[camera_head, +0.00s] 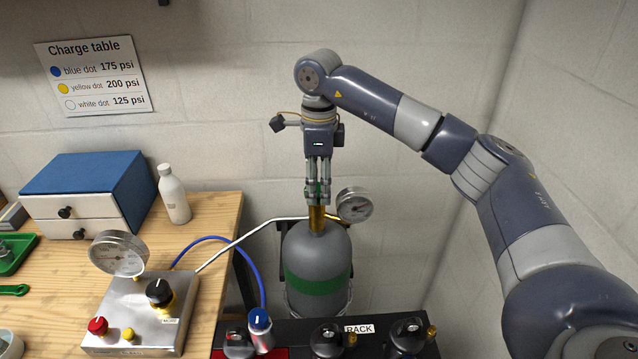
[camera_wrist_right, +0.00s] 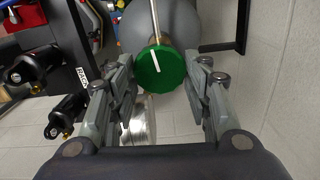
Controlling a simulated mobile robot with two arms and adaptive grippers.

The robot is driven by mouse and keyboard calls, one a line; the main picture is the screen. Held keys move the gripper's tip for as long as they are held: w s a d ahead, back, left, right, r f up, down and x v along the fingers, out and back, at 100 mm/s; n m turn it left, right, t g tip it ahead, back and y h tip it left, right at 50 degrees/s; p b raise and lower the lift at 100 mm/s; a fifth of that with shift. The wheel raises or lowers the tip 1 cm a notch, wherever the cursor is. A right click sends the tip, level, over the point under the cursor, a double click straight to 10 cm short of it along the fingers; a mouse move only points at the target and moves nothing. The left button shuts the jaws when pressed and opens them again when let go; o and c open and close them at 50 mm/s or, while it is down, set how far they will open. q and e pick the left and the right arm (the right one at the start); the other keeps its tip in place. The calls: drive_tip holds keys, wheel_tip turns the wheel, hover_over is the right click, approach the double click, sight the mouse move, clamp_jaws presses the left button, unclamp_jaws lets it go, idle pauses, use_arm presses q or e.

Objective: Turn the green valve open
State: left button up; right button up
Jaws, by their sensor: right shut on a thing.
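The green valve (camera_wrist_right: 160,69) is a round ribbed knob with a white line on its face, seen in the right wrist view. In the head view the valve (camera_head: 312,188) sits on the brass neck of the grey gas cylinder (camera_head: 312,249), which has a green band. My right gripper (camera_head: 318,186) points down from above, its fingers on either side of the knob. In the right wrist view my right gripper (camera_wrist_right: 163,80) is shut on the valve. The white line on the knob is tilted slightly off the picture's vertical. My left gripper is not in view.
A pressure gauge (camera_head: 354,205) sticks out right of the cylinder neck. A metal pipe (camera_head: 238,245) and a blue hose (camera_head: 250,262) run near the cylinder. The wooden bench (camera_head: 215,213) holds a control box (camera_head: 135,315). A black rack (camera_head: 372,331) stands in front.

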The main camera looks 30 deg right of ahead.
sight(318, 189)
drive_tip(key=o, duration=1.1)
drive_tip(key=shift+c, duration=0.2)
wheel_tip(318, 189, up, 12)
